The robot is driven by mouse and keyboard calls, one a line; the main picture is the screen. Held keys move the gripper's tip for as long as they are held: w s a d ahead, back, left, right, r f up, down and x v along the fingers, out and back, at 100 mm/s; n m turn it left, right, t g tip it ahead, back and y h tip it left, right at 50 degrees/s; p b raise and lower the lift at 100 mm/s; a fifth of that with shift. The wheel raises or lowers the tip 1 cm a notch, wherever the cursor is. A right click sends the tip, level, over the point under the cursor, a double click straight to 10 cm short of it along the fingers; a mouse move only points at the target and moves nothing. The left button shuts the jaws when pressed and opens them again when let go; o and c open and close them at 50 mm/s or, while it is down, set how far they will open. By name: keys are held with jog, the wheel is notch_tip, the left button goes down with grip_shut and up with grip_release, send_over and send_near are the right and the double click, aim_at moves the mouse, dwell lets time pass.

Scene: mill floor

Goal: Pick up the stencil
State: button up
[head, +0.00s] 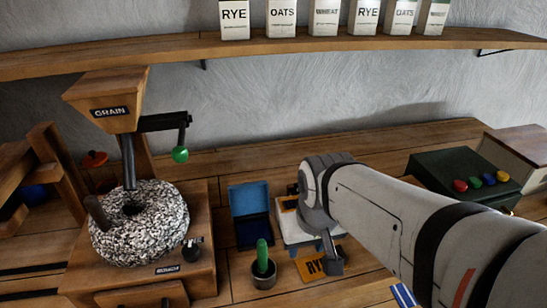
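The stencil (309,268) looks like a small orange-yellow plate with dark letters, of which "RY" and part of an E show. It is on the wooden bench in front of the white item. My gripper (333,266) is at its right side and hides part of it. Whether the fingers touch the stencil, or are open or shut, I cannot tell.
A green-handled tool (262,257) stands in a dark round cup left of the stencil. Behind it is an open blue box (249,200). A millstone (140,222) under a grain hopper (108,98) fills the left. A green box with coloured knobs (460,172) is right.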

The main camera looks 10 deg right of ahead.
jog(key=w+d+g+p, duration=0.1)
jog(key=w+d+p, duration=0.2)
jog(key=w, duration=0.3)
jog(key=w+d+r+p, duration=0.1)
jog(key=w+d+p, duration=0.3)
jog(key=w, duration=0.3)
jog(key=w+d+r+g+p, duration=0.1)
jog(key=w+d+p, duration=0.2)
jog(key=w, duration=0.4)
jog(key=shift+w+d+r+g, duration=0.1)
jog(key=shift+d+r+g, duration=0.1)
jog(key=shift+g, duration=0.1)
jog(key=shift+w+d+f+p, duration=0.15)
jog(key=shift+f+p, duration=0.1)
jog(key=shift+p, duration=0.05)
jog(key=f+p, duration=0.1)
jog(key=f, duration=0.3)
jog(key=f+p, duration=0.1)
jog(key=f, duration=0.3)
jog(key=shift+w+d, duration=0.1)
jog(key=shift+d, duration=0.1)
jog(key=shift+r, duration=0.1)
grip_shut()
